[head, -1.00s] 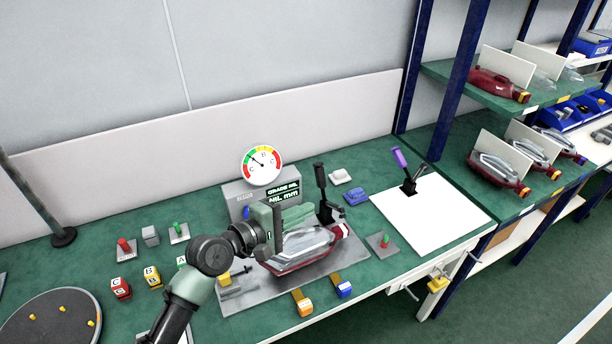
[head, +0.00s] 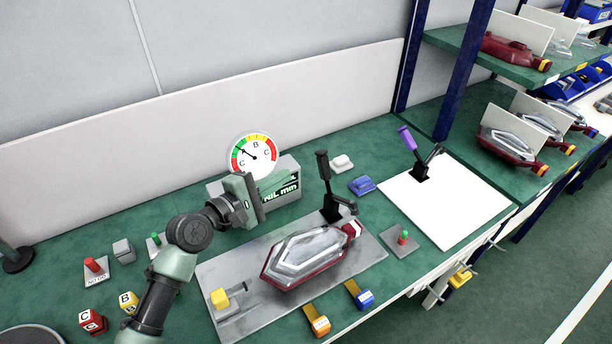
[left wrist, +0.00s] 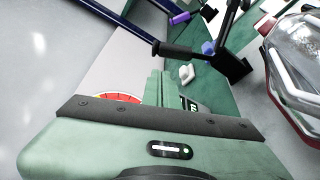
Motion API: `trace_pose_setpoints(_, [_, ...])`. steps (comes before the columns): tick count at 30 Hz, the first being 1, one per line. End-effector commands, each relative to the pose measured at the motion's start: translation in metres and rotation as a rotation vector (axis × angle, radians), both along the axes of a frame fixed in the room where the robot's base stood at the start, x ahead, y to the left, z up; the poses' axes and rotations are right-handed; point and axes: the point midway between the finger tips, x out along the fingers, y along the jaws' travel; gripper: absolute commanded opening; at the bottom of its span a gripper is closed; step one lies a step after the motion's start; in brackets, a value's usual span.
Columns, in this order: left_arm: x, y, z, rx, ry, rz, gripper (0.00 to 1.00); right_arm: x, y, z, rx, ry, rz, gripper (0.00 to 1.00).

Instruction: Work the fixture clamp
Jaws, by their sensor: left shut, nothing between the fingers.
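The fixture clamp (head: 325,180) has a black handle standing upright at the back edge of a grey metal fixture plate (head: 228,270). A red and clear tail lamp (head: 308,256) lies on the plate in front of the clamp. My left gripper (head: 254,200) is shut and empty, in front of the gauge box and left of the clamp handle, apart from it. In the left wrist view the clamp's black handle (left wrist: 185,51) lies beyond the gripper (left wrist: 155,118), and the lamp (left wrist: 295,70) is at the right. My right gripper is not in view.
A dial gauge (head: 252,155) on a grey box (head: 285,200) stands behind my left gripper. A purple-handled clamp (head: 412,150) stands on a white board (head: 445,210) at the right. Orange (head: 318,322) and blue (head: 362,297) tagged pieces lie at the plate's front edge.

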Motion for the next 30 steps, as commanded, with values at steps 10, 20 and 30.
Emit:
trace_pose_setpoints(10, [0.005,-0.004,-0.027,-0.001,-0.002,0.001,0.00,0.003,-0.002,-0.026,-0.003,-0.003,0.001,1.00])
trace_pose_setpoints(20, [0.048,-0.039,-0.033,-0.002,0.000,0.000,0.00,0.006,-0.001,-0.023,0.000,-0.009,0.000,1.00])
trace_pose_setpoints(30, [0.077,-0.061,-0.039,-0.001,-0.001,0.000,0.00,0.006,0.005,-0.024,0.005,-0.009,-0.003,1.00])
